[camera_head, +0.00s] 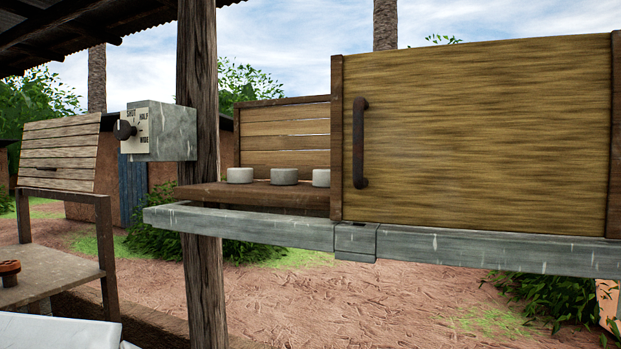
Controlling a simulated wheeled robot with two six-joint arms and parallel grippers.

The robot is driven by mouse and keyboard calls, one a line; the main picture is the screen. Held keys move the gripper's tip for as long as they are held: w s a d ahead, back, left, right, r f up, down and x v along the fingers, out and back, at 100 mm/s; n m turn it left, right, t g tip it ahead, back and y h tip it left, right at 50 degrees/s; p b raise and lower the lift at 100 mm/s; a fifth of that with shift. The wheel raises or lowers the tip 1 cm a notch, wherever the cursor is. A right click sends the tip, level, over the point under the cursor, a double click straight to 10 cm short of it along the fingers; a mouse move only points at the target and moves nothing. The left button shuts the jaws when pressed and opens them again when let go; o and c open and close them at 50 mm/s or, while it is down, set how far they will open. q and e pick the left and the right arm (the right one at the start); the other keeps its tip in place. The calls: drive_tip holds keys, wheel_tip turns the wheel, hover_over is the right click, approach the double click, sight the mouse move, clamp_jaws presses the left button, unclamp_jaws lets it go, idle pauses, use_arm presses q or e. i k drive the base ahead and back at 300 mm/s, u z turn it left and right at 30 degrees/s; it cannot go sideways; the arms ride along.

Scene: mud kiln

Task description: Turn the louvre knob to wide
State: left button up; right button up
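The louvre knob (124,130) is a dark round knob on a pale dial plate (134,145) marked SHUT, HALF and WIDE. The plate is on the left face of a grey metal box (170,131) fixed to a wooden post (198,80). I cannot tell clearly which mark the knob points to. Neither of my grippers is in view. A white surface shows at the bottom left corner, and I cannot tell what it is.
A grey rail (240,226) runs across from the post to the right. A wooden sliding door (480,130) with a dark handle (360,142) covers the right side. Several pale round pieces (284,176) stand on a wooden shelf (260,194). A slatted panel (60,155) and table (50,268) stand at left.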

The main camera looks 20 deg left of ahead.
sight(122, 129)
drive_tip(key=z, duration=2.9)
drive_tip(key=k, duration=1.45)
drive_tip(key=u, duration=3.2)
